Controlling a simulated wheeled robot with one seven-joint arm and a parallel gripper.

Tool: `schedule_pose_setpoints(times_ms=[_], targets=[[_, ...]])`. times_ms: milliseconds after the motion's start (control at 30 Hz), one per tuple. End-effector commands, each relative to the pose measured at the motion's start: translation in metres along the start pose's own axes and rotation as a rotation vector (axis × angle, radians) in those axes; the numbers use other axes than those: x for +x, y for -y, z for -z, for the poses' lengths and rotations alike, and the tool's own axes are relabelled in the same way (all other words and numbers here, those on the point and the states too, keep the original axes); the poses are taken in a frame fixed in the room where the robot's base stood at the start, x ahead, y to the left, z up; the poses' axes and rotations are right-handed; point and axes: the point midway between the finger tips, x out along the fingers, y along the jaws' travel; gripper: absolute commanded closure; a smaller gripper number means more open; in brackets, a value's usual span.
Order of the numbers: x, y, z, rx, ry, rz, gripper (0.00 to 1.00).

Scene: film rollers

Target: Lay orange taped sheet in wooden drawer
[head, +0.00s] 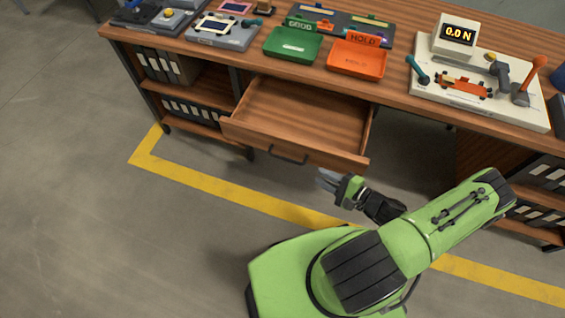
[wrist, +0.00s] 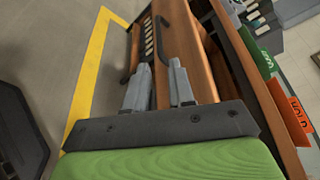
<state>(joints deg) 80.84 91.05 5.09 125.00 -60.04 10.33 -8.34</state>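The wooden drawer (head: 300,112) is pulled out from under the desk, and its visible inside looks empty. Its front has a dark handle (head: 288,154), and the drawer front also shows beyond my fingers in the wrist view. My gripper (head: 326,180) is just in front of the drawer's right front corner, apart from the handle as far as I can tell. In the wrist view the two grey fingers (wrist: 160,65) stand apart with nothing between them. I cannot pick out the orange taped sheet with certainty; small sheet-like pieces on the desk are too small to tell.
On the desk (head: 395,88) are a green tray (head: 292,45), an orange HOLD tray (head: 357,60), a grey fixture with a pale sheet (head: 215,27), a rack (head: 345,25) and a force tester (head: 480,88). Binders fill side shelves. Floor left of the yellow line is clear.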

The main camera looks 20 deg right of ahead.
Motion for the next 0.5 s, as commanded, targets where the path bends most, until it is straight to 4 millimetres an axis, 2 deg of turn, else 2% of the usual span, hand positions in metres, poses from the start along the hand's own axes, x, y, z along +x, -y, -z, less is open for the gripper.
schedule_pose_setpoints(times_ms=[33, 300, 500], targets=[[0.013, -0.002, -0.001, 0.001, 0.008, -0.001, 0.77], [0.083, -0.004, -0.001, -0.001, 0.008, -0.004, 0.77], [0.123, -0.003, -0.001, -0.001, 0.006, -0.004, 0.77]])
